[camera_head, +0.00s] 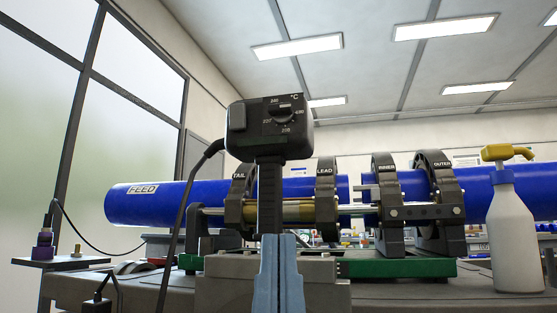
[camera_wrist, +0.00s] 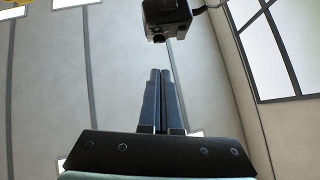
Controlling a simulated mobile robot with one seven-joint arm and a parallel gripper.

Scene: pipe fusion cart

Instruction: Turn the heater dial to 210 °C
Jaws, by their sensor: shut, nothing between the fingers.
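The heater's black control box (camera_head: 270,130) stands upright on a dark handle above the cart. Its round dial (camera_head: 284,115) is on the front face, ringed by small white temperature numbers with a °C mark. The numbers and the dial's exact setting are too small to read surely. My gripper (camera_head: 279,237) points upward with its two blue-grey fingers together, empty. It is below the box, in front of the handle's lower part, apart from the dial. In the wrist view, the shut fingers (camera_wrist: 160,72) point toward the box (camera_wrist: 168,14), with a gap between.
Black clamp rings (camera_head: 437,200) hold the blue pipe (camera_head: 150,202) behind the handle. A white spray bottle (camera_head: 514,235) with a yellow head stands at the right. A black cable (camera_head: 180,215) hangs left of the handle. The space in front of the dial looks clear.

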